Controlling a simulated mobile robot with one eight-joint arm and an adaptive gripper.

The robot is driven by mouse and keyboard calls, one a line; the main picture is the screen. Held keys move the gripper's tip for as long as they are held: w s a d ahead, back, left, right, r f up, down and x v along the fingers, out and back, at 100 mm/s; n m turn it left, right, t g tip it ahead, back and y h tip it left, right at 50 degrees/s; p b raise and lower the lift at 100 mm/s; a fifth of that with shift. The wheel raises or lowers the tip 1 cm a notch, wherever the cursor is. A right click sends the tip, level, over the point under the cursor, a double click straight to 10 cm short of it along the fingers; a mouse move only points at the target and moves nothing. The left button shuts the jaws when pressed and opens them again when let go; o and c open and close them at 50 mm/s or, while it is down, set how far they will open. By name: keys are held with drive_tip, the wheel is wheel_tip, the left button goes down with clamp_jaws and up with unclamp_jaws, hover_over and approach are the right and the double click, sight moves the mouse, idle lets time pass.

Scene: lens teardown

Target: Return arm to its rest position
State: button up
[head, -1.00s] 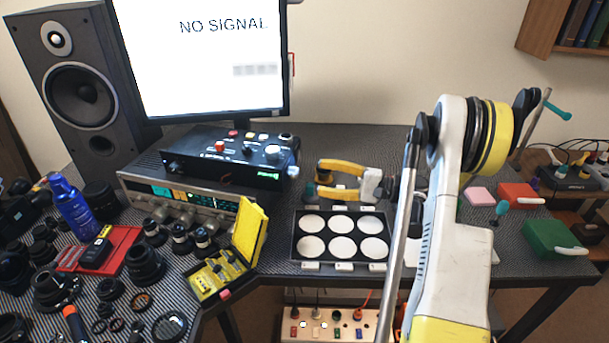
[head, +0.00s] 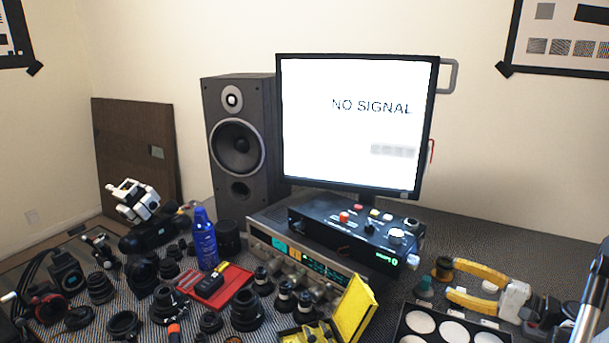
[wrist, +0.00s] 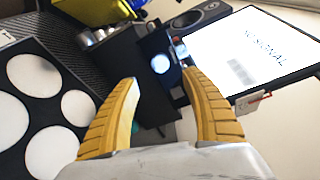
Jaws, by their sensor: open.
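My gripper (head: 450,282) has yellow fingers and a white body. It is at the lower right of the head view, beside the tray with white round wells. In the wrist view my gripper (wrist: 160,77) shows its two yellow fingers spread wide, with nothing between them. The gripper points left in the head view, toward the black control box. My arm shows only in part at the right edge of the head view.
The tray (head: 402,331) lies close by the gripper. The black control box (head: 345,235) sits on a grey instrument, with the monitor (head: 355,130) behind.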

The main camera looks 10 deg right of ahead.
drive_tip(key=a+r+n+g+h, duration=0.2)
drive_tip(key=a+r+g, duration=0.1)
drive_tip(key=a, duration=0.6)
drive_tip(key=a+r+n+g+h, duration=0.1)
drive_tip(key=a+r+g+h, duration=0.1)
drive_tip(key=a, duration=0.6)
drive_tip(key=s+a+n+h, duration=0.4)
drive_tip(key=s, duration=0.5)
drive_tip(key=s+a+n+h, duration=0.4)
drive_tip(key=s+n, duration=0.1)
drive_tip(key=s, duration=0.5)
drive_tip(key=shift+s+a+r, duration=0.25)
drive_tip(key=shift+r, duration=0.1)
idle(0.5)
